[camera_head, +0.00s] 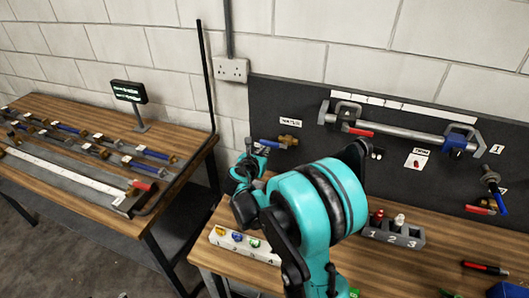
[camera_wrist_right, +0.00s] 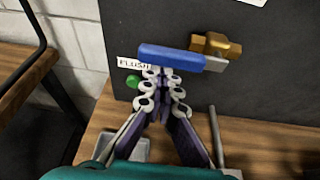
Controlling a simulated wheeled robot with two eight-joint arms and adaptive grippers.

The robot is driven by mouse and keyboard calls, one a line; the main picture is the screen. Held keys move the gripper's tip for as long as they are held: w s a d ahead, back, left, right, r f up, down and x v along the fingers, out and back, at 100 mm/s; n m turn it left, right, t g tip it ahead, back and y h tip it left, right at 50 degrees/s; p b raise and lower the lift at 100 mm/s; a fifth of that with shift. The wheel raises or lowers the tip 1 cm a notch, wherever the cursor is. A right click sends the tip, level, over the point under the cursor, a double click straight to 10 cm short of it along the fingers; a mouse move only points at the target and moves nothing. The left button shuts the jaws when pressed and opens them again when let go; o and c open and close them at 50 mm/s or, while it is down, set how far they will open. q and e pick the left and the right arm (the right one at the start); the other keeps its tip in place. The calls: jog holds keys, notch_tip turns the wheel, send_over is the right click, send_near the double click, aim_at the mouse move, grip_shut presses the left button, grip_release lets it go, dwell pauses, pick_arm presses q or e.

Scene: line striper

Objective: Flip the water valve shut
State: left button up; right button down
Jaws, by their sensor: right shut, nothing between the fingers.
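The water valve has a brass body (camera_head: 289,140) and a blue lever (camera_head: 268,143) on the dark back panel, under a WATER label (camera_head: 290,121). In the wrist view the brass body (camera_wrist_right: 218,45) is at upper right and the blue lever (camera_wrist_right: 170,57) points left from it, nearly level. My right gripper (camera_wrist_right: 161,82) is shut and empty. Its fingertips are just below the lever in that view; I cannot tell whether they touch it. In the head view the right gripper (camera_head: 247,160) is left of and below the valve, partly hidden by my arm.
A FLUSH label (camera_wrist_right: 133,64) and a green round part (camera_wrist_right: 132,81) are left of the fingers. A pipe with clamps (camera_head: 400,132) is on the panel at right. A numbered grey holder (camera_head: 392,234) and a white block (camera_head: 244,246) stand on the bench. A second bench (camera_head: 60,190) is at left.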

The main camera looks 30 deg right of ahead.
aim_at(266, 142)
jog(key=shift+r+m, duration=0.2)
jog(key=shift+m, duration=0.1)
notch_tip(266, 142, up, 3)
jog(key=m+t, duration=0.1)
jog(key=m+y, duration=0.1)
jog(key=m, duration=0.1)
jog(key=shift+f+t, duration=0.2)
jog(key=shift+t, duration=0.2)
jog(key=s+d+r+m+t+y, duration=0.1)
jog(key=s+d+r+m+t, duration=0.2)
jog(key=s+r+m, duration=0.1)
jog(key=r+m, duration=0.1)
jog(key=m, duration=0.1)
jog(key=shift+d+m, duration=0.15)
jog(key=shift+m, duration=0.15)
jog(key=shift+d, duration=0.1)
dwell(0.7)
jog(key=shift+w, duration=0.1)
